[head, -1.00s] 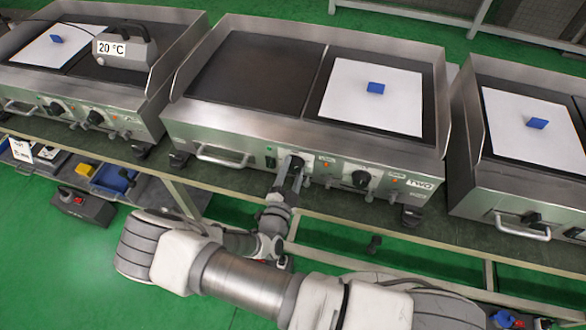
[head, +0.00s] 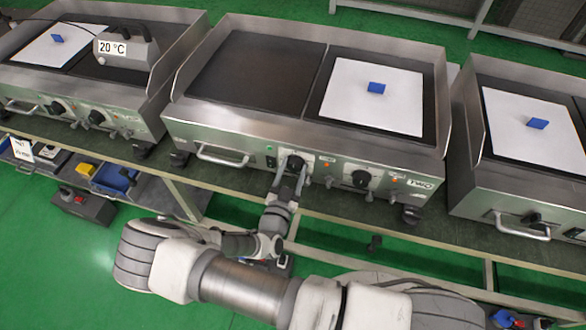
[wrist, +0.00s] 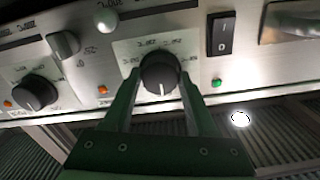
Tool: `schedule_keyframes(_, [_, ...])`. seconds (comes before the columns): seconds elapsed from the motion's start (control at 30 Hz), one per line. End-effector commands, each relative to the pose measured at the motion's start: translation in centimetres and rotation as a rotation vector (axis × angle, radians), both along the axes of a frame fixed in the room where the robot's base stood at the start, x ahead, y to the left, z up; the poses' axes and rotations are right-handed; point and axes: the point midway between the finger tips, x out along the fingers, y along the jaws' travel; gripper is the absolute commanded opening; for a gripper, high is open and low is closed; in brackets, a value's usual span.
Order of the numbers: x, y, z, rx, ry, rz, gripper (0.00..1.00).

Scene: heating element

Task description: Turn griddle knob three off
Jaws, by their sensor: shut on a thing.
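The middle griddle (head: 305,141), labelled TWO, has two dark knobs on its front panel. My gripper (head: 291,168) is at its left knob (head: 294,161). In the wrist view, my gripper's fingers (wrist: 160,92) stand on both sides of this knob (wrist: 159,70) and are shut on it. The knob's white mark points down in that view, where the panel appears upside down. The right knob (head: 361,177) is free; it also shows in the wrist view (wrist: 36,92). I cannot read a number on either knob.
A rocker switch (wrist: 221,34) and green lamp (wrist: 216,83) are beside the held knob. A metal handle (head: 222,155) is further left. Other griddles stand left (head: 75,90) and right (head: 515,180). White sheets with blue pieces lie on the hotplates.

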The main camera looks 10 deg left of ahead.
Motion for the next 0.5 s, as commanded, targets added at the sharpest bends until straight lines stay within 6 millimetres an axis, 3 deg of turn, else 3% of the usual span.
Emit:
schedule_keyframes(0.4, [-0.01,0.03,-0.01,-0.009,0.002,0.001,0.03])
schedule_keyframes(0.43, [-0.02,0.03,-0.01,-0.009,0.002,0.001,0.6])
schedule_keyframes(0.5, [-0.01,0.03,-0.01,-0.008,0.002,0.001,0.73])
